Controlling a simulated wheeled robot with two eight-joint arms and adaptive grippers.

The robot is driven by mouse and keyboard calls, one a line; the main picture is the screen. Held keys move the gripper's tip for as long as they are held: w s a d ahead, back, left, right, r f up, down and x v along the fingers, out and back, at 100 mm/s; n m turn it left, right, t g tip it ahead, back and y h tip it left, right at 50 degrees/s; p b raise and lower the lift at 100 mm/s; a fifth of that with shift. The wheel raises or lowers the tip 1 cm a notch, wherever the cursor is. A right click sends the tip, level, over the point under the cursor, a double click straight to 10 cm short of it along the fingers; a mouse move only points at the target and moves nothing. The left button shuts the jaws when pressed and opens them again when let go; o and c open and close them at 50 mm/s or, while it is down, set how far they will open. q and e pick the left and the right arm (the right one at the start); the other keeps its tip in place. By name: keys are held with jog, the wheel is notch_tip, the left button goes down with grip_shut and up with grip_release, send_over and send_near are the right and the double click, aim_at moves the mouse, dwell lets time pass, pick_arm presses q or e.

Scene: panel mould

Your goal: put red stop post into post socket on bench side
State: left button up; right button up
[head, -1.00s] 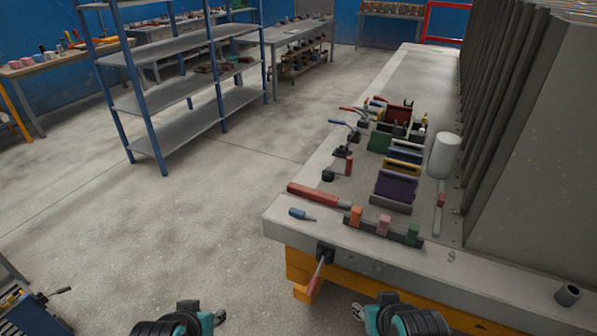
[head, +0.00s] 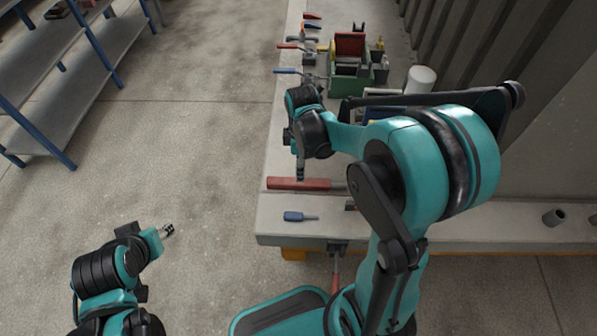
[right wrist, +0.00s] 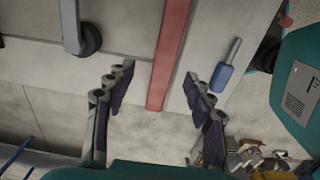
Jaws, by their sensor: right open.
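A long red bar with a grey end, which I take as the red stop post (head: 298,184), lies flat on the bench near its front edge. My right gripper (head: 300,173) points down over it. In the right wrist view the red bar (right wrist: 170,50) runs between the spread, empty fingers of this gripper (right wrist: 160,92). A dark bracket (head: 337,247) with a red handle sits on the bench's front side; I cannot tell whether it is the post socket. An open grey tube (head: 554,218) stands on the bench at right. My left gripper (head: 168,230) hangs over the floor, its opening unclear.
A blue screwdriver (head: 298,216) lies just in front of the red bar. Levers, a green box (head: 345,85) and a white cylinder (head: 420,79) stand farther back. Grey ribbed panels (head: 465,60) rise along the right. My right arm hides part of the bench.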

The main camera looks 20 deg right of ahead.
aim_at(306, 184)
notch_tip(306, 184, down, 3)
jog(key=shift+b, duration=0.6)
jog(key=f+b, duration=0.1)
jog(key=f, duration=0.2)
jog(key=s+f+b, duration=0.1)
jog(key=f, duration=0.1)
jog(key=shift+b, duration=0.3)
jog(key=shift+r, duration=0.15)
jog(key=shift+c, duration=1.1)
grip_shut()
